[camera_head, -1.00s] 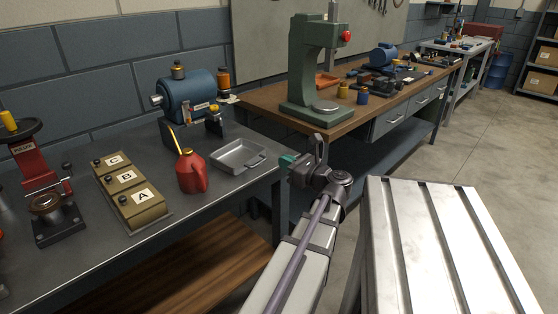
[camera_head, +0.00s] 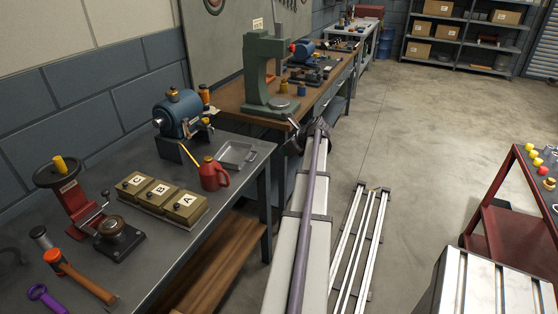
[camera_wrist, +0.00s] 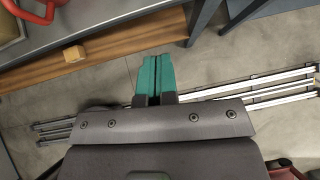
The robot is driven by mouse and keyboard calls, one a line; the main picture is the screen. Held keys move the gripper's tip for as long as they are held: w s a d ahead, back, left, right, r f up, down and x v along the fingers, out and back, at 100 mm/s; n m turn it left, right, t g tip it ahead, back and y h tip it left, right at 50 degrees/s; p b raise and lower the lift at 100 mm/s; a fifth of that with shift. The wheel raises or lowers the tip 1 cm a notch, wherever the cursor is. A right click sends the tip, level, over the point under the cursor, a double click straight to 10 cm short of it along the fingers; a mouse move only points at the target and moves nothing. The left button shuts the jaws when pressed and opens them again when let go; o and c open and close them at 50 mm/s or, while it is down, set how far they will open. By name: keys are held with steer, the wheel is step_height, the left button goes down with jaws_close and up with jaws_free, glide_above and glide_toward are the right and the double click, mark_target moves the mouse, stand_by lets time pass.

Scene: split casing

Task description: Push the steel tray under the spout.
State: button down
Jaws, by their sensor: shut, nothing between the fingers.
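The steel tray (camera_head: 246,147) is a shallow grey pan. It lies flat on the dark bench near its right end, right of the red oil can (camera_head: 213,176). The blue cylindrical casing (camera_head: 182,115) stands behind the tray, to the left, on a dark stand. A small yellow-topped fitting (camera_head: 207,122) is at its right end; I cannot tell if it is the spout. The tray is in front of the casing, apart from it. My gripper's teal fingers (camera_wrist: 156,62) are shut and empty, off the bench's right side. In the head view my arm mostly hides them.
Boxes marked A, B and C (camera_head: 160,192) sit left of the can. A green press (camera_head: 262,75) stands on the wooden-topped bench behind. White rails (camera_head: 355,250) lie on the floor to the right. A red cart (camera_head: 500,230) stands at the right. Bench front is clear around the tray.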

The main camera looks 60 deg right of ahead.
steer(key=b+x, duration=0.2)
steer(key=x, duration=0.2)
steer(key=w+r+b+x, duration=0.1)
steer(key=b+x, duration=0.1)
steer(key=x, duration=0.2)
steer(key=w+r+b+x, duration=0.1)
steer(key=b+x, duration=0.2)
steer(key=x, duration=0.1)
steer(key=shift+w+d+f, duration=0.15)
steer(key=shift+f, duration=0.15)
steer(key=shift+w, duration=0.35)
